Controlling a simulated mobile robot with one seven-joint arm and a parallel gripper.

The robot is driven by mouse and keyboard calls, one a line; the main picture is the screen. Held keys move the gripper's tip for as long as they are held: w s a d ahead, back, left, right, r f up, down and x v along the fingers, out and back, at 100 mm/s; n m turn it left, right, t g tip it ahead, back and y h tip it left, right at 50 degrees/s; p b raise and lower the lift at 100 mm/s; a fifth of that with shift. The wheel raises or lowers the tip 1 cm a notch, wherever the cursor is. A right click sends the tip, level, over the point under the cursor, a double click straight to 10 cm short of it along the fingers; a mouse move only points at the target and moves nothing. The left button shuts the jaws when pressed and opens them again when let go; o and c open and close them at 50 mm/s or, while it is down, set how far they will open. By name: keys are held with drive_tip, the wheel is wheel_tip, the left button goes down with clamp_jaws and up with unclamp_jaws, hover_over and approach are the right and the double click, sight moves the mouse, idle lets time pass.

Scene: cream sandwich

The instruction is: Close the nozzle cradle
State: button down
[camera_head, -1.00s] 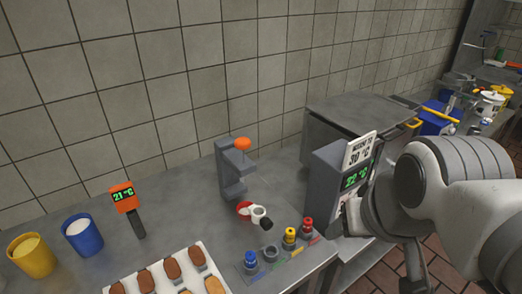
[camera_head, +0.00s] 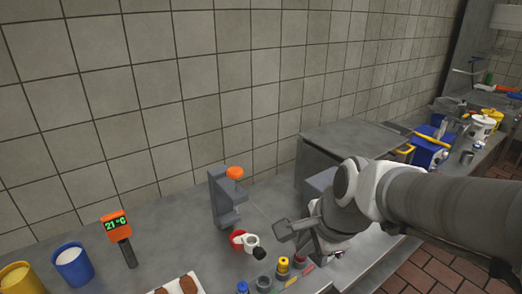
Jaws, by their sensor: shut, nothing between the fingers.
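A grey C-shaped stand (camera_head: 222,198) with an orange knob (camera_head: 235,173) on top stands on the steel counter. At its foot sit a red round part (camera_head: 236,236) and a white ring (camera_head: 249,240) with a black handle end (camera_head: 259,252). This ring looks like the nozzle cradle, but I cannot tell for certain, nor whether it is open or closed. My gripper (camera_head: 279,231) is shut and empty. It is just right of the white ring, with a small gap showing in the picture.
Nozzles stand at the counter's front, among them a yellow one (camera_head: 283,266) and a blue one (camera_head: 242,288). My arm hides most of the grey display box. An orange thermometer (camera_head: 118,226), blue tub (camera_head: 73,264) and yellow tub (camera_head: 22,280) are at left. A steel cabinet (camera_head: 355,140) stands behind.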

sight(252, 238)
drive_tip(key=w+a+f+m+b, duration=0.1)
drive_tip(key=w+f+m, duration=0.1)
drive_tip(key=f+m, duration=0.2)
drive_tip(key=w+a+f+m+b, duration=0.1)
drive_tip(key=w+f+m+b, duration=0.1)
drive_tip(key=f+m, duration=0.3)
drive_tip(key=w+a+f+m+g+b, duration=0.1)
drive_tip(key=w+a+f+m+b, duration=0.1)
drive_tip(key=f, duration=0.6)
drive_tip(key=shift+w+m, duration=0.7)
drive_tip(key=shift+m, duration=0.6)
drive_tip(key=w, duration=0.1)
drive_tip(key=a, duration=0.1)
drive_tip(key=w+a, duration=0.1)
drive_tip(key=shift+w+r+p, duration=0.25)
drive_tip(key=shift+w+p, duration=0.1)
drive_tip(key=shift+p, duration=0.05)
drive_tip(key=shift+w+a, duration=0.2)
drive_tip(key=shift+w, duration=0.1)
drive_tip(key=w+a+p, duration=0.1)
drive_tip(key=w, duration=0.1)
drive_tip(key=w+a+p, duration=0.1)
drive_tip(key=w+p, duration=0.1)
drive_tip(key=w+a+p, duration=0.1)
drive_tip(key=p, duration=0.1)
drive_tip(key=shift+w+a+r, duration=0.2)
drive_tip(key=shift+w+a, duration=0.2)
drive_tip(key=shift+w+a+f, duration=0.1)
drive_tip(key=shift+w+a, duration=0.15)
drive_tip(key=shift+w, duration=0.1)
